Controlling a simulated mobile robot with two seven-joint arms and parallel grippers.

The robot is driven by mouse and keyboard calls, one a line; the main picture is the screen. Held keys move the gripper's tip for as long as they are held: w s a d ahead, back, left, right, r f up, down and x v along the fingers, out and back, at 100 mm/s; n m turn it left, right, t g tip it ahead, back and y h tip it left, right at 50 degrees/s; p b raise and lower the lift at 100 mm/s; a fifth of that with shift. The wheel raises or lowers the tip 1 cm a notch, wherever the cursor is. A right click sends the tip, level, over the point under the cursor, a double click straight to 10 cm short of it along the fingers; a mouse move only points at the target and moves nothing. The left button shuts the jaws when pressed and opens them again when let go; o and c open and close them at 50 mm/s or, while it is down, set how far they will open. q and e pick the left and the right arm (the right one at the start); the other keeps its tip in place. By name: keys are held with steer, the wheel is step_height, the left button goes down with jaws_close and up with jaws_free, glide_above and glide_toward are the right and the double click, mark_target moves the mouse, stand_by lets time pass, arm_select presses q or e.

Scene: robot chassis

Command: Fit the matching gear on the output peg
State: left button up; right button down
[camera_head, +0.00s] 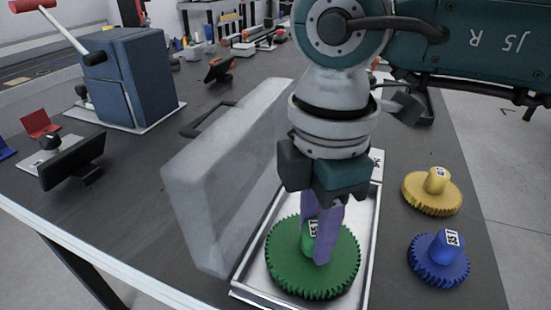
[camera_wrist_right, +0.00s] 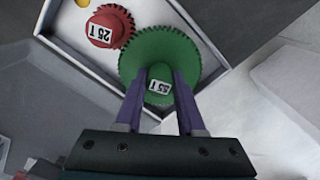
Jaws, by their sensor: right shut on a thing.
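My right gripper (camera_head: 320,235) points down and is shut on the hub of the large green gear (camera_head: 288,270). In the right wrist view, the purple fingers of this gripper (camera_wrist_right: 158,98) stand on both sides of the green hub, which is marked 55 T. The green gear (camera_wrist_right: 152,48) lies flat in or just above the metal tray (camera_head: 367,225); I cannot tell whether it rests on a peg. A small red gear (camera_wrist_right: 109,27), marked 25 T, is in the tray beside the green gear, their teeth close together. No bare peg shows. My left gripper is out of view.
A yellow gear (camera_head: 432,198) and a blue gear (camera_head: 440,265) lie on the table right of the tray. A translucent upright cover (camera_head: 215,180) stands close on the tray's left. A blue box with a lever (camera_head: 135,75) and a dark screen (camera_head: 72,162) stand further left.

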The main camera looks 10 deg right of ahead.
steer(key=shift+f+b, duration=0.4)
steer(key=shift+f, duration=0.2)
steer(key=c, duration=0.8)
jaws_free()
steer(key=shift+r, duration=0.15)
step_height(320, 180, up, 6)
steer(key=p, duration=0.5)
steer(key=shift+f+p, duration=0.2)
steer(key=shift+p, duration=0.15)
step_height(320, 180, up, 5)
steer(key=p, duration=0.5)
steer(key=shift+r, duration=0.2)
steer(key=shift+f, duration=0.1)
